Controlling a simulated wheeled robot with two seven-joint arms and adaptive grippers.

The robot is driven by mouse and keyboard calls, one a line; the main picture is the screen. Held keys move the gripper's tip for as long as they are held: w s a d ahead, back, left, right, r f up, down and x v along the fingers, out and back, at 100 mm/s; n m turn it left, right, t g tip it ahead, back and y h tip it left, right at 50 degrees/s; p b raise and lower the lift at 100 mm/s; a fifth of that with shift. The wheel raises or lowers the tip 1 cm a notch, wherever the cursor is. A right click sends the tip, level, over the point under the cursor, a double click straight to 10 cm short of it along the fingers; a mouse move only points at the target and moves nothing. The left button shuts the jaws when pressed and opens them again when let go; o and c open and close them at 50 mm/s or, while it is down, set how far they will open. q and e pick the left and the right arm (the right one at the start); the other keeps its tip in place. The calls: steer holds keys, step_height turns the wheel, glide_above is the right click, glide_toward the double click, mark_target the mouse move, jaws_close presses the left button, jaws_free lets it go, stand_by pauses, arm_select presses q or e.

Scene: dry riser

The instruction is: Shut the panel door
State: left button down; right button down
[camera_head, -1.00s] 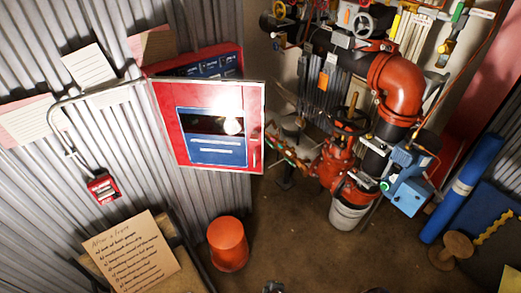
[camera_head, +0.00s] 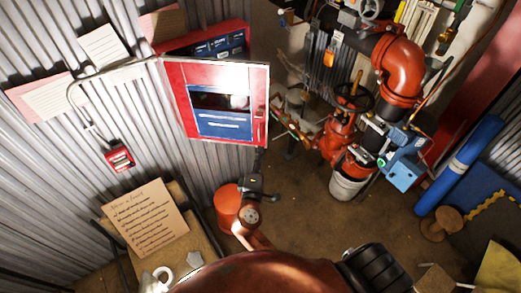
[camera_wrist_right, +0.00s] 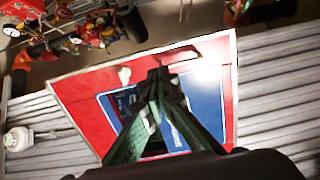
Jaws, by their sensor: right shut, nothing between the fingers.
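The panel door (camera_head: 179,92) is red with a white-edged frame and a blue-labelled window. It stands open, swung out from the red cabinet (camera_head: 245,29) on the corrugated wall. My right gripper (camera_head: 259,157) is shut and empty, just below the door's lower right corner in the head view. In the right wrist view the closed fingers (camera_wrist_right: 159,75) appear in front of the door (camera_wrist_right: 80,100), overlapping its window. I cannot tell whether they touch it. My left gripper is not in view.
A bent grey pipe (camera_head: 110,68) and paper notes are on the wall left of the door.

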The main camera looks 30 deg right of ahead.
mark_target(266, 125)
steer(key=p+x, duration=0.2)
steer(key=x, duration=0.9)
steer(key=shift+w+d, duration=0.1)
